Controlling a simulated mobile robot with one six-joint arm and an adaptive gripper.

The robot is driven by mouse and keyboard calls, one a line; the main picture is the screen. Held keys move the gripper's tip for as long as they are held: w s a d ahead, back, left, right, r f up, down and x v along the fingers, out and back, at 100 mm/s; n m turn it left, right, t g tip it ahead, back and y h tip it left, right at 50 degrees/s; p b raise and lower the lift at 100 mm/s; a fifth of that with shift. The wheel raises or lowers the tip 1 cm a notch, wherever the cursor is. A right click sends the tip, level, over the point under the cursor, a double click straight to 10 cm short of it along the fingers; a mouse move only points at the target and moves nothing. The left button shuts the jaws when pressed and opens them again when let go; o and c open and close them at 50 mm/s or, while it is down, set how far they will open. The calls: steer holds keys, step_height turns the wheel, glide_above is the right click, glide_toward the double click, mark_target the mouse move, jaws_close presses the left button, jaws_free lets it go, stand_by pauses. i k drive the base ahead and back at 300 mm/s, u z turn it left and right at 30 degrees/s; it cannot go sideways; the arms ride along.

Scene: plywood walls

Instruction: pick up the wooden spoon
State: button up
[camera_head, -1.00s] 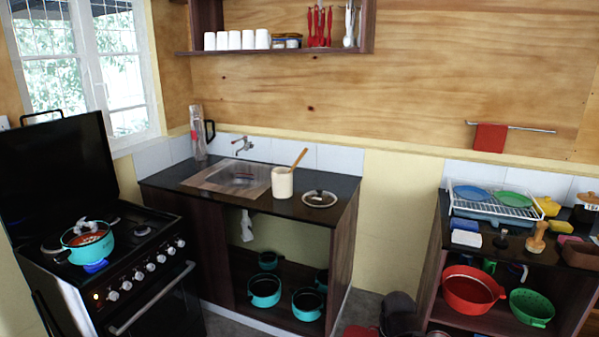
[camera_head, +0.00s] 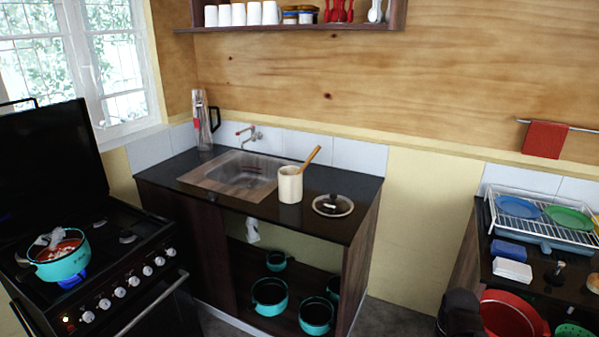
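The wooden spoon (camera_head: 312,157) stands tilted in a cream cylindrical crock (camera_head: 290,186) on the black counter, right of the sink. Only its upper handle shows, leaning up and to the right; its lower end is hidden inside the crock. A dark shape (camera_head: 461,313) at the lower right edge may be part of my arm or gripper. Its fingertips cannot be made out, and it is well apart from the spoon.
A lid (camera_head: 333,205) lies right of the crock. The sink (camera_head: 238,176) and faucet (camera_head: 250,133) are to its left. A stove (camera_head: 110,262) with a teal pot (camera_head: 60,255) stands at left. A dish rack (camera_head: 540,215) is at right. Floor shows before the counter.

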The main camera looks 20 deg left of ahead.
mark_target(318, 147)
steer(key=u, duration=0.4)
steer(key=i, duration=1)
steer(key=u, duration=0.5)
